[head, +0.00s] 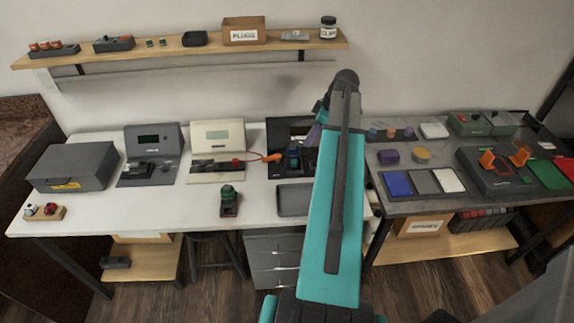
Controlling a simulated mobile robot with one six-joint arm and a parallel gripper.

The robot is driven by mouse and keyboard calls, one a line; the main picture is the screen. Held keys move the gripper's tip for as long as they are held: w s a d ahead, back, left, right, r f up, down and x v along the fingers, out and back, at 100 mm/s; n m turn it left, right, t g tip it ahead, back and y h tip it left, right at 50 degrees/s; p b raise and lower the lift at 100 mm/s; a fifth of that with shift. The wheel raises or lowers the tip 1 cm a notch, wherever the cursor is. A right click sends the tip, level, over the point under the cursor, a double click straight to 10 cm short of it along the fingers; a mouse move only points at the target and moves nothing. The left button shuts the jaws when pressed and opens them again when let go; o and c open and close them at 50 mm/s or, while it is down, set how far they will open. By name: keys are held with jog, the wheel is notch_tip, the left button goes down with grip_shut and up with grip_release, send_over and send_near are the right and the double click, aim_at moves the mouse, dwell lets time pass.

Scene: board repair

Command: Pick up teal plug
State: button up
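No piece is plainly the teal plug at this size. A green-topped piece in a dark holder (229,197) stands near the front of the white table. A dark blue-green piece (293,156) stands by a dark open-fronted unit (280,130), left of my arm. My teal and dark arm reaches up across the middle of the view. My gripper is hidden behind it, so its fingers and anything in them cannot be seen.
The white table (100,212) holds a grey case (72,167), two instrument units and a grey tray (293,200). The right grey bench (425,205) holds coloured pads and a dark device with orange levers (487,160). The shelf (205,50) carries a PLUGS box (244,34).

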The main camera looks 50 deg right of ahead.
jog(key=shift+d+r, duration=0.1)
jog(key=shift+d, duration=0.1)
jog(key=p, duration=0.2)
send_over(295, 161)
jog(key=s+d, duration=0.1)
jog(key=s, duration=0.1)
jog(key=shift+d+f, duration=0.1)
jog(key=shift+f, duration=3.95)
jog(key=shift+f+p, duration=0.1)
jog(key=shift+p, duration=0.2)
jog(key=shift+p+x, duration=1.25)
jog(key=shift+x, duration=1.25)
grip_shut()
